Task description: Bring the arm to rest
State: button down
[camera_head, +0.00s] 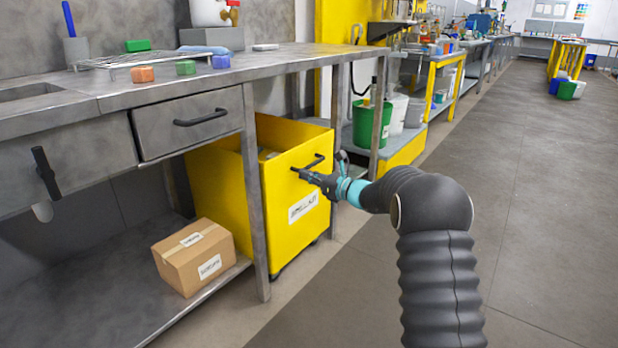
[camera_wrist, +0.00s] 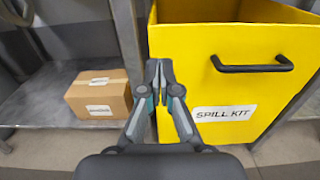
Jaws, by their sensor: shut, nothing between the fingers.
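My gripper (camera_head: 296,172) is shut and empty at the end of my outstretched arm. In the head view it overlaps the front of the yellow spill kit bin (camera_head: 270,205), near the bin's black handle. In the wrist view the closed fingertips (camera_wrist: 159,64) show left of the spill kit bin's handle (camera_wrist: 252,68), over the bin's left edge. The fingers are apart from the handle in that view. The bin is open at the top and bears a white label.
A grey metal workbench (camera_head: 270,62) with a drawer (camera_head: 190,120) stands at the left. A cardboard box (camera_head: 193,256) sits on its lower shelf. Coloured blocks and a wire rack lie on top. A green bucket (camera_head: 366,128) stands behind the bin. The floor (camera_head: 540,190) at the right is clear.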

jog(key=s+f+n+g+h, duration=0.1)
jog(key=s+f+n+g, duration=0.4)
jog(key=f, duration=0.4)
jog(key=s+d+n+g+h+p, duration=0.1)
jog(key=s+n+g+h, duration=0.3)
jog(key=s+n, duration=0.85)
jog(key=s+d+r+n+h+p, duration=0.1)
jog(key=s+d+r+n+h, duration=0.2)
jog(key=s, duration=0.6)
jog(key=s+d+r+n+h+p, duration=0.15)
jog(key=s+d, duration=0.25)
jog(key=s, duration=0.5)
jog(key=s+d+r+n+h+p, duration=0.1)
jog(key=s+d+r+n+h, duration=0.2)
jog(key=s, duration=0.7)
jog(key=s+d+r+t+h+p, duration=0.1)
jog(key=s+d+r+t+p, duration=0.2)
jog(key=s+r, duration=0.5)
jog(key=shift+s+d+r+n+t+h, duration=0.25)
jog(key=shift+s+r+n+t+h, duration=0.1)
jog(key=shift+r, duration=0.6)
